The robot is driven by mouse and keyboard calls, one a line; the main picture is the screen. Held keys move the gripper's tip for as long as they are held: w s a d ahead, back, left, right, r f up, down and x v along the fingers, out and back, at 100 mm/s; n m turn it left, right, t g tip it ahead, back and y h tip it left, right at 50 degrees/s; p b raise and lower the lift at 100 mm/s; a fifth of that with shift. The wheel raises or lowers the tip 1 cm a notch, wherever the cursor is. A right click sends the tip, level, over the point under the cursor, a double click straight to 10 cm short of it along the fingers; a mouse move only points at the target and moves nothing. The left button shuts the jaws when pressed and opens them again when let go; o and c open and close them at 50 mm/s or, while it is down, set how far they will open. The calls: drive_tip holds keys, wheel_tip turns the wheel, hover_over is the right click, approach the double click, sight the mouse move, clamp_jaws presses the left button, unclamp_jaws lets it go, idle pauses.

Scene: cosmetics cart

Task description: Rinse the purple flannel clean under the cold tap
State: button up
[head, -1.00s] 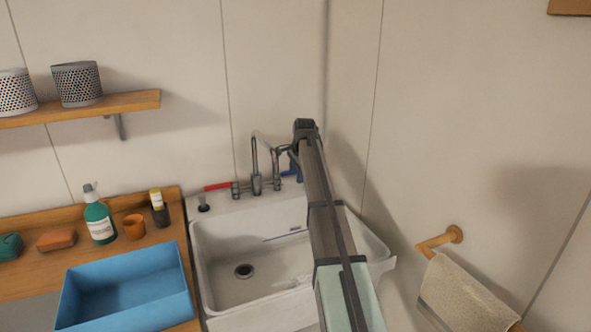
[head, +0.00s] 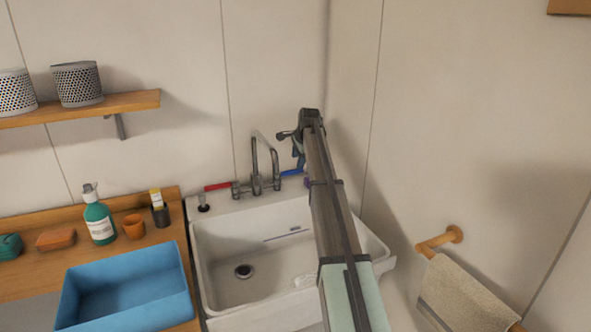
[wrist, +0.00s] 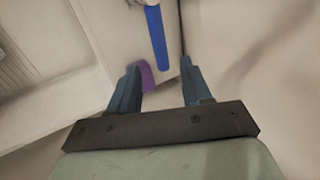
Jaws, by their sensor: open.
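My gripper (head: 298,153) is above the right side of the tap (head: 256,172). In the wrist view its jaws (wrist: 159,66) are apart with nothing held between them. The tap has a red lever (head: 217,187) on the left and a blue lever (head: 291,173) on the right. The blue lever also shows in the wrist view (wrist: 157,40), just beyond the fingertips. The purple flannel (wrist: 148,77) shows as a small patch, partly hidden behind the left finger. A sliver of purple (head: 307,183) shows beside my arm. I see no running water.
The white sink (head: 205,258) has a drain (head: 244,271); my arm crosses its right side. A blue tub (head: 70,300), a green bottle (head: 99,222) and an orange cup (head: 134,227) are on the left counter. A towel (head: 462,290) hangs on the right wall.

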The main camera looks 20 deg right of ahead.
sight(288, 173)
drive_tip(key=x, duration=0.6)
drive_tip(key=shift+w+f, duration=0.1)
drive_tip(key=shift+f, duration=0.1)
drive_tip(key=shift+c, duration=0.4)
clamp_jaws()
